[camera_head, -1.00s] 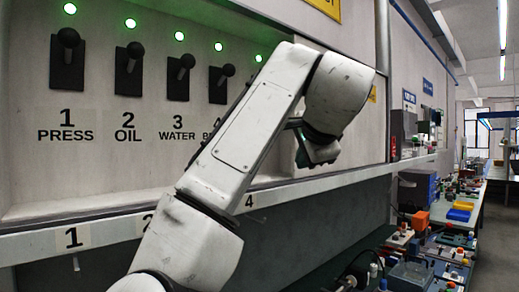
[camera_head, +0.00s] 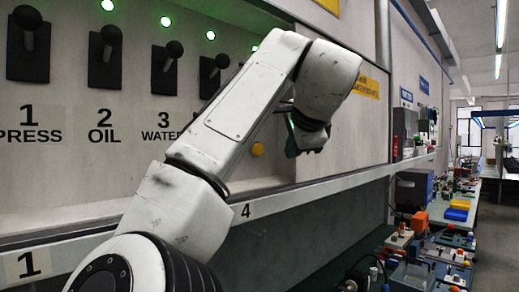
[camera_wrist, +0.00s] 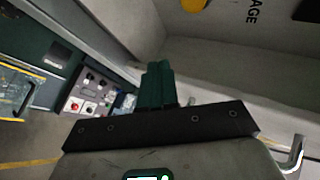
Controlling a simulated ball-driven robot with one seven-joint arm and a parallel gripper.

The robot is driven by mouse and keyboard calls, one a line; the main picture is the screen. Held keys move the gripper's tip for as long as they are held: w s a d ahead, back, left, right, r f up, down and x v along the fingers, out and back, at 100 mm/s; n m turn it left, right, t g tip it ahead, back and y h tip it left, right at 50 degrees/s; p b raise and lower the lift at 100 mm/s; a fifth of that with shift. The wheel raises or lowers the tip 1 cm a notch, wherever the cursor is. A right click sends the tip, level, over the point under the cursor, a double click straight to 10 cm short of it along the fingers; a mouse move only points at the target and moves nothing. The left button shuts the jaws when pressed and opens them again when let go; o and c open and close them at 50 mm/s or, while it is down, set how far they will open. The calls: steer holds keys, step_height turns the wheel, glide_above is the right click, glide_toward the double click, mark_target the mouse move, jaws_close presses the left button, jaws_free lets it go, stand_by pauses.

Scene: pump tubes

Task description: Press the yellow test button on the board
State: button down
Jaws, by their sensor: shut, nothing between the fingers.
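The yellow button (camera_head: 257,149) shows in the head view as a small round dot on the pale board, just right of my forearm. In the wrist view the yellow button (camera_wrist: 193,5) is cut off by the top edge, beyond my fingertips and to their right. My gripper (camera_wrist: 157,68) is shut and empty, with its dark green fingers together. In the head view my gripper (camera_head: 291,149) is mostly behind my wrist, to the right of the button. The fingers look apart from the button in the wrist view.
The board (camera_head: 70,165) carries a row of black levers (camera_head: 107,52) with green lamps above and numbered labels. A ledge (camera_head: 300,192) runs along its bottom. Benches with loose parts (camera_head: 440,245) stand at the right. A control box (camera_wrist: 85,95) shows left in the wrist view.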

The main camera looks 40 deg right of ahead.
mark_target(263, 153)
steer(key=w+p, duration=0.1)
steer(key=w, duration=0.3)
steer(key=shift+w+a+r+p, duration=0.1)
steer(key=shift+w+r+p, duration=0.15)
steer(key=shift+p, duration=0.15)
steer(key=shift+w+f+p, duration=0.15)
steer(key=shift+w+p, duration=0.1)
steer(key=shift+w, duration=0.25)
steer(key=shift+w+f+p, duration=0.15)
steer(key=shift+w+p, duration=0.1)
steer(key=shift+w, duration=0.25)
steer(key=shift+w+r+p, duration=0.1)
steer(key=shift+w+p, duration=0.2)
steer(key=shift+p, duration=0.2)
stand_by(0.6)
steer(key=shift+w+a, duration=0.1)
steer(key=shift+w, duration=0.6)
stand_by(0.9)
steer(key=shift+s, duration=0.15)
steer(key=shift+s+b, duration=0.3)
steer(key=shift+s, duration=0.6)
steer(key=shift+s+b, duration=0.65)
steer(key=shift+s, duration=1.85)
